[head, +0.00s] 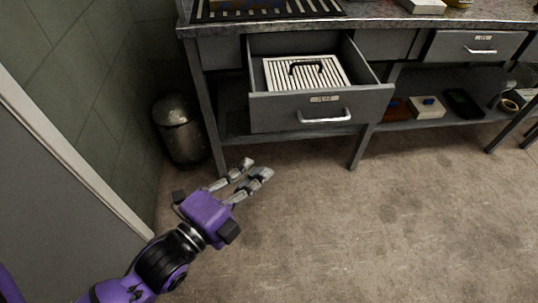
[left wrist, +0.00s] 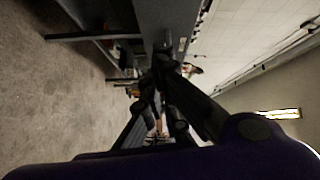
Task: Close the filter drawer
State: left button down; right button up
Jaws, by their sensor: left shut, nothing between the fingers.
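The filter drawer (head: 321,107) in the head view is a grey drawer under the bench top, pulled well out towards me. It has a silver bar handle (head: 325,116) and a small label on its front. A white slatted filter (head: 306,73) with a black handle lies inside it. My left gripper (head: 259,167) is shut and empty, in front of the bench, lower left of the drawer and apart from it. In the left wrist view the dark fingers (left wrist: 160,75) point towards the grey furniture. My right gripper is not in view.
A second drawer (head: 480,48) at the right is shut. A metal bin (head: 180,131) stands left of the bench by the green wall. Boxes, including a white one (head: 427,107), sit on the lower shelf. The floor (head: 330,230) in front is clear.

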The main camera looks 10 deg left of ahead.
pick_arm(q)
jog(key=w+d+m, duration=0.2)
jog(key=w+d, duration=0.1)
jog(key=w, duration=0.9)
jog(key=shift+w+d+r, duration=0.2)
jog(key=shift+w+r, duration=0.1)
jog(key=shift+r, duration=0.05)
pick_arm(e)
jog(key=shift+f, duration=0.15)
